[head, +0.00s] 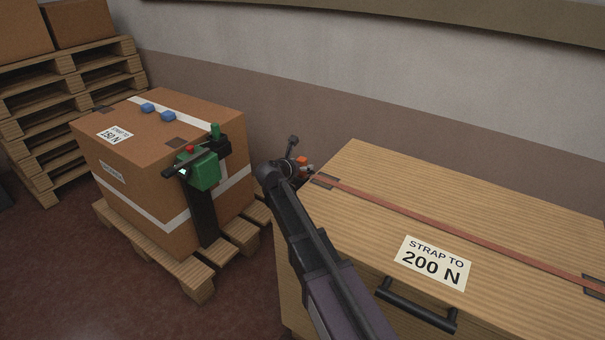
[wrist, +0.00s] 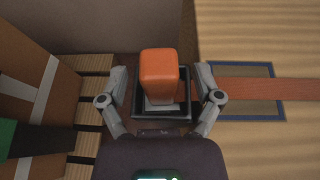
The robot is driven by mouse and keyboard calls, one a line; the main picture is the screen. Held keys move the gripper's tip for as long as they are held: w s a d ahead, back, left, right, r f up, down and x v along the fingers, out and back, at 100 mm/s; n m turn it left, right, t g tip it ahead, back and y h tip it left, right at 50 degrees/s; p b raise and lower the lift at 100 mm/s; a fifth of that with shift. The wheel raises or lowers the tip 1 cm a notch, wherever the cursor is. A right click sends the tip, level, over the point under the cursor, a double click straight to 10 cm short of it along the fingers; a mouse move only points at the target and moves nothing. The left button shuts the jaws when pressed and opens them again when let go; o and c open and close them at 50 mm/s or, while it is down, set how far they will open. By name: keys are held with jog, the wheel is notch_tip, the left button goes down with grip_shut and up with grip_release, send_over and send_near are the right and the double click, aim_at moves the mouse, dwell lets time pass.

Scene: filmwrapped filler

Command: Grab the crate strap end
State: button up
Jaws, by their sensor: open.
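The wooden crate (head: 345,215) stands at the right in the head view, with a flat red-brown strap (head: 450,228) across its top. In the wrist view the strap (wrist: 300,90) runs over a dark-edged corner pad towards my gripper. An orange block (wrist: 159,72), seemingly the strap's end piece, sits at a dark square holder (wrist: 140,118) beside the crate edge. My gripper (wrist: 162,82) is open, with one finger left and one right of the orange block; contact is unclear. In the head view my gripper (head: 292,167) is small and partly hidden by my arm, near orange bits (head: 305,161).
A cardboard box (head: 140,170) on a pallet (head: 190,275) stands left, with a green and black strapping tool (head: 202,170) on its side. Stacked pallets (head: 75,90) are behind it. The crate has a black handle (head: 415,307) and a "STRAP TO 200 N" label (head: 433,263).

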jog(key=shift+w+d+f, duration=0.1)
jog(key=shift+w+d, duration=0.1)
jog(key=shift+w, duration=0.05)
jog(key=shift+c, duration=0.2)
grip_shut()
dwell(0.3)
